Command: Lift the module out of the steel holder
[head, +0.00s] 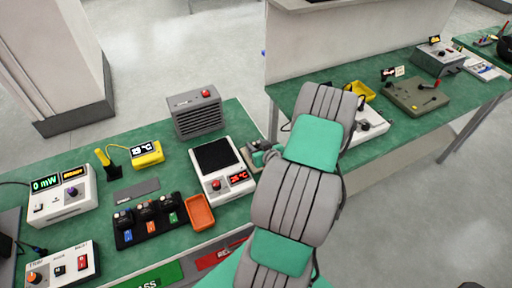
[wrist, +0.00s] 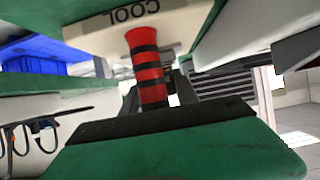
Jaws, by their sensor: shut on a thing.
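My gripper (head: 264,154) is low beside the right side of the white hot-plate unit (head: 222,168), partly hidden behind my arm in the head view. In the wrist view a red cylinder with black bands (wrist: 148,68), seemingly the module, stands between the gripper's parts, and the jaws are shut on it. A grey piece, perhaps the steel holder (head: 246,158), shows by the gripper. I cannot tell whether the module is seated in it or clear of it.
A black rack with several small modules (head: 150,220) and an orange tray (head: 199,212) are left of the hot-plate unit. A grey fan box (head: 198,112) stands behind it. A white surface marked COOL (wrist: 130,20) is close in the wrist view.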

